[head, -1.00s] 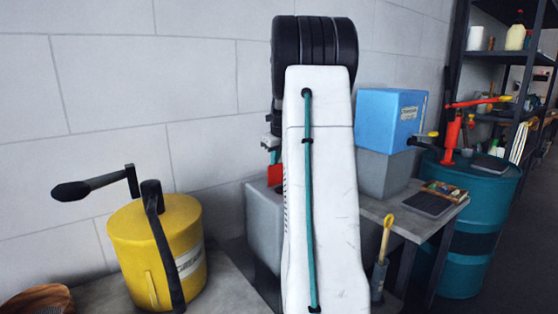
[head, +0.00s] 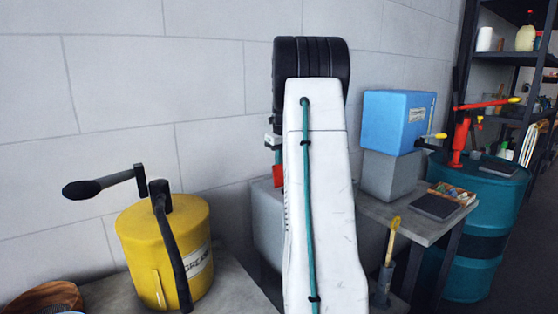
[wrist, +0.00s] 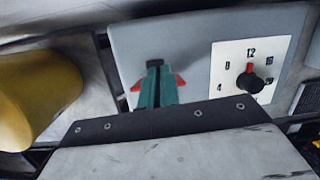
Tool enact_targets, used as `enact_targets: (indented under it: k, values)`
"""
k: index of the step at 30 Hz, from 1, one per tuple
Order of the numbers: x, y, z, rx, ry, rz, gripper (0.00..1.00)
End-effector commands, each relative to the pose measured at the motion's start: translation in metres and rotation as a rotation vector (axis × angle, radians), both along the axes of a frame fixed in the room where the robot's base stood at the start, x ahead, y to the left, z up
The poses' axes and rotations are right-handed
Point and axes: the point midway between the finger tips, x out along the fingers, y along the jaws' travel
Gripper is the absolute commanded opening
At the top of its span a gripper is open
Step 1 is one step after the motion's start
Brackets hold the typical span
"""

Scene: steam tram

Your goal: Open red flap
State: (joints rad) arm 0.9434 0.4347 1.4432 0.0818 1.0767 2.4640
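The red flap (wrist: 180,81) is on the front of a grey box (wrist: 190,40) in the wrist view. Only its edges show on both sides of my gripper's teal fingers, which hide its middle. In the head view a small red part (head: 278,175) shows just left of my arm, near the grey box. My gripper (wrist: 155,66) is in front of the flap, its two fingers close together and looking shut. I cannot tell whether the fingertips touch the flap. My arm hides most of the gripper in the head view.
A dial with numbers (wrist: 250,80) is right of the flap. A yellow drum with a crank (head: 165,250) stands at the left. A blue box (head: 395,120), a table (head: 425,228) and a teal barrel (head: 485,225) are at the right. A pale wall is behind.

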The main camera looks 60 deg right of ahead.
Motion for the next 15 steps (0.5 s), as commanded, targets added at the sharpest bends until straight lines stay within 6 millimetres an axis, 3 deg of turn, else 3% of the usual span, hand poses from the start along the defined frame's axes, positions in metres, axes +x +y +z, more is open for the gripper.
enact_targets:
  k: [5,15]
  values:
    - [-0.001,0.001,0.004,-0.001,0.002,0.001,0.00]
    - [-0.008,0.008,0.059,-0.003,-0.001,0.002,0.00]
